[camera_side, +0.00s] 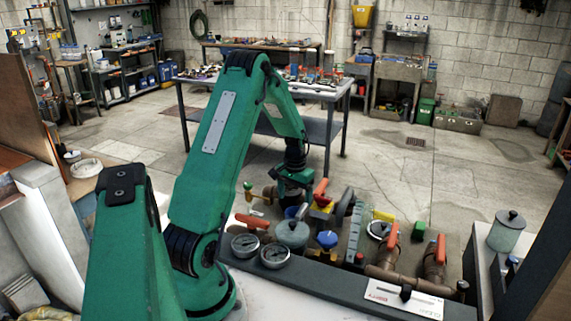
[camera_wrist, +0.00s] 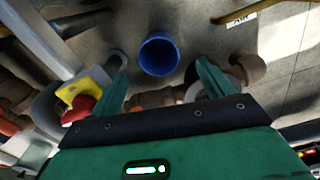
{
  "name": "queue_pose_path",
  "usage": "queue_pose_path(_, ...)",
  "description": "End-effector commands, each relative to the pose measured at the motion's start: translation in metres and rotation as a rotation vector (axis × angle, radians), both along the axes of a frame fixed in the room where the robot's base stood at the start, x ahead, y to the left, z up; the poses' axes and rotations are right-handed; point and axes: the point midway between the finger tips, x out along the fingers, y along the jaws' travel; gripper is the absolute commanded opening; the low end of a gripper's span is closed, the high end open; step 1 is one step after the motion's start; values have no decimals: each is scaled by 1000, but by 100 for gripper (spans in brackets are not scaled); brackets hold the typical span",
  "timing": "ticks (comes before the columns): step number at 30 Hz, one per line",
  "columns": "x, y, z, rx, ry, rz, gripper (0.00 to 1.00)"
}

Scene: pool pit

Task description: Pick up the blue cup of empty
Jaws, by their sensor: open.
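The blue cup (camera_wrist: 159,55) shows in the wrist view at the upper middle, its round open mouth facing the camera and its inside looking empty. In the side view a small part of the blue cup (camera_side: 291,212) shows below my gripper (camera_side: 293,192), the rest hidden by it and nearby parts. In the wrist view my gripper (camera_wrist: 160,85) is open, with one green finger to each side and the cup ahead between them. The fingers do not appear to touch the cup.
Brown pipes with orange-handled valves (camera_side: 393,238) crowd the right side. Two round gauges (camera_side: 274,255) and a grey lidded pot (camera_side: 292,233) stand close in front. A red and yellow part (camera_wrist: 80,103) lies left of my gripper in the wrist view.

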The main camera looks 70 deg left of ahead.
Motion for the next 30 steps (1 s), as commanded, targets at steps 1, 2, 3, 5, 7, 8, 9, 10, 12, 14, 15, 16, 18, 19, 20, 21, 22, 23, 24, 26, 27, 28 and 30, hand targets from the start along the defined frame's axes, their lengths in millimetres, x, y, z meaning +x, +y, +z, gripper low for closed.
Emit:
queue_pose_path(1,0,0,-5,-1,2,0,80)
queue_pose_path(2,0,0,-8,-1,2,0,80)
queue_pose_path(3,0,-1,-11,-2,2,0,80)
queue_pose_path(5,0,0,-15,-1,2,0,80)
queue_pose_path(7,0,0,-18,-1,1,0,80)
queue_pose_path(8,0,0,-19,-1,1,0,80)
queue_pose_path(9,0,0,-19,0,0,0,80)
queue_pose_path(10,0,0,-19,0,0,0,80)
queue_pose_path(12,0,0,-19,0,0,0,80)
queue_pose_path(14,0,-1,-21,-1,1,0,80)
queue_pose_path(15,0,-1,-23,-1,2,0,80)
queue_pose_path(16,-1,-1,-25,-2,2,0,80)
queue_pose_path(18,-1,-1,-30,-2,2,0,80)
queue_pose_path(19,-1,-2,-33,-2,2,0,80)
queue_pose_path(20,-1,-2,-36,-2,2,0,80)
queue_pose_path(21,-1,-2,-41,-3,3,0,80)
queue_pose_path(22,-1,-2,-45,-3,3,0,80)
queue_pose_path(23,-1,-3,-48,-2,2,0,80)
queue_pose_path(24,-1,-3,-53,-2,2,0,80)
queue_pose_path(26,-1,-3,-59,-3,3,0,80)
queue_pose_path(27,-1,-3,-62,-1,2,0,80)
queue_pose_path(28,-1,-3,-65,-1,2,0,80)
queue_pose_path(30,-1,-3,-69,-1,2,0,80)
